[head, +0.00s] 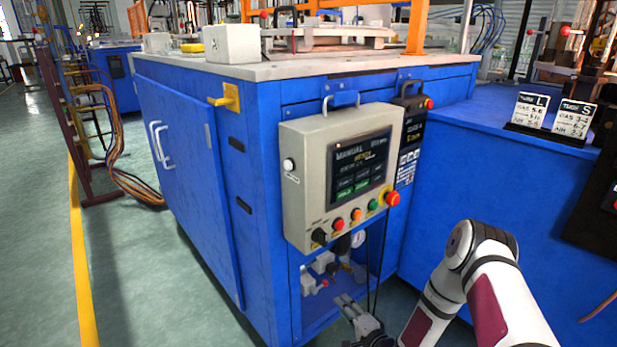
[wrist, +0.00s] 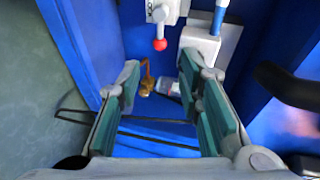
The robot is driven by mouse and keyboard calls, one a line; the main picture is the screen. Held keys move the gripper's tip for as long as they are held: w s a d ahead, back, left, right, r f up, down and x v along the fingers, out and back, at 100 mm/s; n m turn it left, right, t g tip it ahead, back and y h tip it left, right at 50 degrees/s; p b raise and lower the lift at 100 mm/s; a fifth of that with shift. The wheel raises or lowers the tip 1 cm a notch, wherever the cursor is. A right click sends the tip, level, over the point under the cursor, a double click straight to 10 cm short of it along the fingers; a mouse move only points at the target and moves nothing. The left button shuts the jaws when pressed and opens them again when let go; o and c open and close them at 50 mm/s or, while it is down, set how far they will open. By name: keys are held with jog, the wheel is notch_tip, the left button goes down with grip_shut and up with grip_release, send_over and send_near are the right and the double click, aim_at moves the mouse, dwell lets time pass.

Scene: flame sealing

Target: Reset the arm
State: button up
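My gripper (head: 352,308) is low in front of the open lower bay of the blue machine, below the grey control panel (head: 343,180). In the wrist view, my gripper (wrist: 158,82) has its two green-padded fingers wide apart with nothing held between them. Beyond the fingertips are a red-knobbed lever (wrist: 160,44) on a white block, a brass-coloured fitting (wrist: 147,84) and a white valve body (wrist: 205,48). My white and dark red arm reaches in from the lower right of the head view.
The blue machine cabinet (head: 190,150) fills the middle. Dark cables hang from the panel beside my gripper. A blue bench (head: 480,150) with two sign cards (head: 530,110) stands at the right.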

jog(key=d+r+n+g+h, duration=0.2)
jog(key=d+r+n+g, duration=0.15)
jog(key=r, duration=0.85)
jog(key=d+r+n+g+h, duration=0.3)
jog(key=d+r+n, duration=0.1)
jog(key=r, duration=0.8)
jog(key=s+d+r+n+g+h, duration=0.2)
jog(key=s+r+g, duration=0.1)
jog(key=s+r, duration=1.1)
jog(key=s+a+r+n+g, duration=0.1)
jog(key=s+r, duration=0.2)
jog(key=s, duration=0.8)
jog(key=s+a+r+n+g+p, duration=0.1)
jog(key=s+r+g, duration=0.1)
jog(key=s, duration=0.9)
jog(key=s+a+r+n+g, duration=0.1)
jog(key=s+a+r, duration=0.15)
jog(key=s, duration=0.85)
notch_tip(320, 180, up, 40)
jog(key=t+p, duration=0.3)
jog(key=p, duration=3.5)
jog(key=shift+w+d+t+y, duration=0.3)
jog(key=shift+d+t+y, duration=0.05)
jog(key=shift+d+y, duration=0.1)
